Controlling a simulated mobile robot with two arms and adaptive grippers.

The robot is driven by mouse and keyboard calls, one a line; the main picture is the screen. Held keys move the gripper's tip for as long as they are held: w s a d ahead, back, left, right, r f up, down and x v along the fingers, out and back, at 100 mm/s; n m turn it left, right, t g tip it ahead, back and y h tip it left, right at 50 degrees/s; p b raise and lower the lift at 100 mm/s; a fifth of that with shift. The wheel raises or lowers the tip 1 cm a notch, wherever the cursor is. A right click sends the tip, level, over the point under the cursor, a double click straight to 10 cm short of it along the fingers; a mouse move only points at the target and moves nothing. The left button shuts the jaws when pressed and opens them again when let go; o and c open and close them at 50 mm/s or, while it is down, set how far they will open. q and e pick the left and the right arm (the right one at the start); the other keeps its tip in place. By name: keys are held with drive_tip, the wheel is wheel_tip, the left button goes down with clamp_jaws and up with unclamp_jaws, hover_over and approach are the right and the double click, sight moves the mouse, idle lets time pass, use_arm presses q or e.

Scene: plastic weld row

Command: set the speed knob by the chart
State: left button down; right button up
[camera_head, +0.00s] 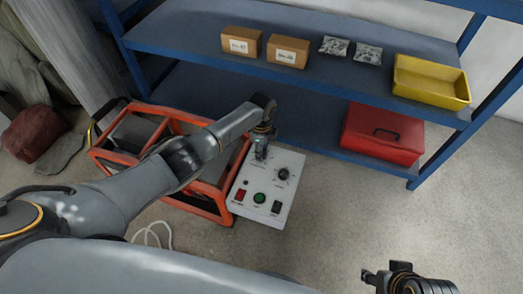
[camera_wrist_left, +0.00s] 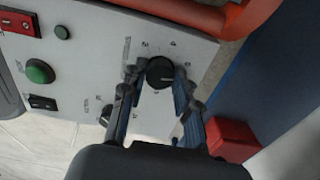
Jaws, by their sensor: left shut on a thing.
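A pale control panel (camera_head: 252,211) sits at the front right of an orange-framed machine. My left gripper (camera_head: 261,151) reaches down onto the panel's far edge. In the left wrist view, my left gripper (camera_wrist_left: 158,92) is shut on a round black knob (camera_wrist_left: 160,72) with marks printed around it. The gripper hides this knob in the head view. A second black knob (camera_head: 283,174) stands free beside it, partly behind a finger in the wrist view (camera_wrist_left: 106,115). Labels are too small to read. I see no readable chart. My right gripper (camera_head: 385,279) is at the lower right, cut by the frame edge.
The panel also bears a red switch (camera_head: 240,195), a green button (camera_head: 259,198) and a black switch (camera_head: 277,207). A blue shelf (camera_head: 200,38) behind holds cartons, packets and a yellow bin (camera_head: 430,82). A red toolbox (camera_head: 383,134) is below. Floor at right is clear.

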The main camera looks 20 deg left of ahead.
use_arm(q)
drive_tip(key=m, duration=0.4)
drive_tip(key=shift+m+b, duration=0.35)
drive_tip(key=shift+m, duration=1.25)
drive_tip(key=c, duration=1)
unclamp_jaws()
wheel_tip(320, 180, up, 12)
